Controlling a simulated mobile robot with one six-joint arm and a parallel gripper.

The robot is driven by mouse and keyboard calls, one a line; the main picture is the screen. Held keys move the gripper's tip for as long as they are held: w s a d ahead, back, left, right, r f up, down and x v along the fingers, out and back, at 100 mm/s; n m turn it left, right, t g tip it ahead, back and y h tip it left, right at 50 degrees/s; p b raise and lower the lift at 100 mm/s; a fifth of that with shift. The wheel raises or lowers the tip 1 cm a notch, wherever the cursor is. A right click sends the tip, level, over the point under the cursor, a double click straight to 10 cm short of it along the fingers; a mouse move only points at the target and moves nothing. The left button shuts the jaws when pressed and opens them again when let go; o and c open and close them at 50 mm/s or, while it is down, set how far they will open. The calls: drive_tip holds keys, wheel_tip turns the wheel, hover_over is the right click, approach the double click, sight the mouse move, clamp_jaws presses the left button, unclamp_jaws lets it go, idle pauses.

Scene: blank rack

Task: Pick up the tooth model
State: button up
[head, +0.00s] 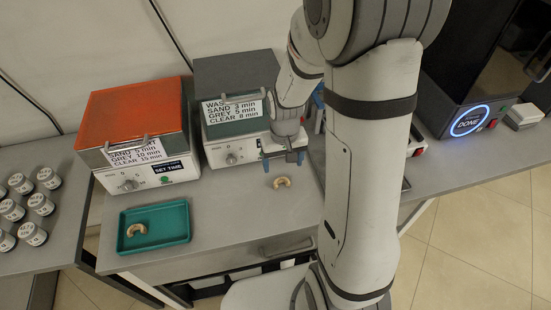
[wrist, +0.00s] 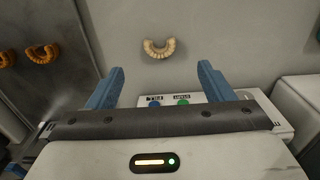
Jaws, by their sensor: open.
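A cream, horseshoe-shaped tooth model (head: 282,182) lies on the bare grey bench in front of the washing unit. It also shows in the wrist view (wrist: 158,48), beyond my fingertips and roughly centred between them. My gripper (head: 283,158) is open, with its two blue fingers apart and nothing between them; the wrist view shows the same gap (wrist: 161,75). The gripper is above the bench, just behind the model and not touching it. A second tan tooth model (head: 137,230) lies in a green tray (head: 178,238) at the left.
A grey washing unit (head: 232,155) stands close behind my gripper. An orange-lidded unit (head: 135,110) is left of it. Several labelled jars (head: 40,204) stand far left. Orange models (wrist: 42,53) show on a dark surface in the wrist view. Bench between tray and cream model is clear.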

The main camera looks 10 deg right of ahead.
sight(281, 184)
drive_tip(key=shift+w+f+p, duration=0.2)
drive_tip(key=shift+f, duration=1.4)
drive_tip(key=shift+w+f+p, duration=0.15)
drive_tip(key=shift+w+f, duration=0.05)
drive_tip(key=shift+f, duration=1.35)
drive_tip(key=shift+w+f+p, duration=0.2)
drive_tip(key=shift+f, duration=1.4)
drive_tip(key=shift+c, duration=0.4)
drive_tip(key=c, duration=1)
drive_tip(key=shift+o, duration=0.2)
drive_tip(key=shift+r, duration=0.15)
